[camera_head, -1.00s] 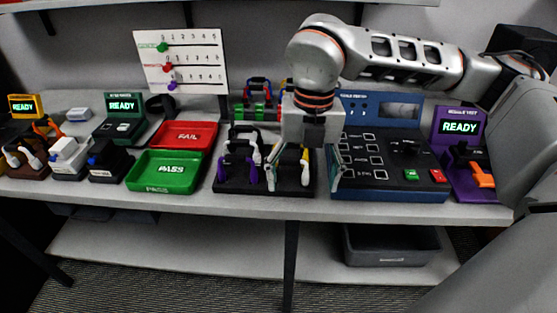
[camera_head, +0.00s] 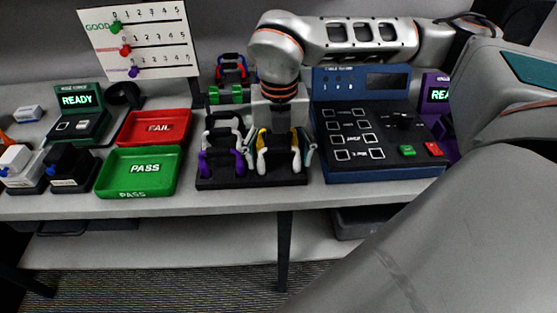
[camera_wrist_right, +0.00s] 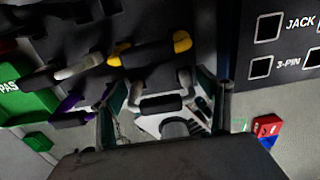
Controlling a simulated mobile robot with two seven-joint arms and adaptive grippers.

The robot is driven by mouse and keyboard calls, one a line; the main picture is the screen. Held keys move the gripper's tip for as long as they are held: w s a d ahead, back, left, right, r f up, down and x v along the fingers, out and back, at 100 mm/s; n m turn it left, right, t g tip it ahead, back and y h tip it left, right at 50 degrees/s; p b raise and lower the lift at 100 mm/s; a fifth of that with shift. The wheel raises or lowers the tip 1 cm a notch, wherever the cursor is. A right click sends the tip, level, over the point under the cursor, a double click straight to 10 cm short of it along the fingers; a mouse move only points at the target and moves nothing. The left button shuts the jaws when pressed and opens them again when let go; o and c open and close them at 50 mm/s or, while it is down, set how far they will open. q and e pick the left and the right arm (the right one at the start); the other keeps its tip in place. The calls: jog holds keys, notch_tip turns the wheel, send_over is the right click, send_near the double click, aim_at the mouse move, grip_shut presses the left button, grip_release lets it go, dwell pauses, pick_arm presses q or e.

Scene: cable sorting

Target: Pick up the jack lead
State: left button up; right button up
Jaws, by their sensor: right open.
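Several short leads sit on a black rack (camera_head: 215,184) on the table; I cannot tell for certain which is the jack lead. My right gripper (camera_head: 279,150) is above the rack's right side, pointing down with its fingers apart. In the right wrist view, a lead with pale ends and a dark middle (camera_wrist_right: 161,104) lies between the open fingers (camera_wrist_right: 163,98), not visibly gripped. A yellow-ended lead (camera_wrist_right: 150,54) is just beyond it. Purple-ended leads (camera_head: 239,165) stand on the rack's left side. My left gripper is not in view.
The green PASS tray (camera_head: 111,180) and red FAIL tray (camera_head: 130,124) are left of the rack. A blue tester (camera_head: 375,175) with buttons stands close on its right. A counting board (camera_head: 140,42) stands behind. The table's front edge is near the rack.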

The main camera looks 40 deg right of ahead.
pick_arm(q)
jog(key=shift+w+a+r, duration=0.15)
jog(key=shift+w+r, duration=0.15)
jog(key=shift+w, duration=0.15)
pick_arm(e)
jog(key=shift+f, duration=0.55)
jog(key=c, duration=0.9)
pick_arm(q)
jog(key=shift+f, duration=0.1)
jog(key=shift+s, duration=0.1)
pick_arm(e)
jog(key=shift+r, duration=0.1)
jog(key=shift+w+r, duration=0.1)
jog(key=shift+r, duration=0.4)
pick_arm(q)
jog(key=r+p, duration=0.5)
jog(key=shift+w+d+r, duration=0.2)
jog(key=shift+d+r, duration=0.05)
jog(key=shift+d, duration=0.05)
pick_arm(e)
notch_tip(320, 180, up, 22)
jog(key=shift+f, duration=0.1)
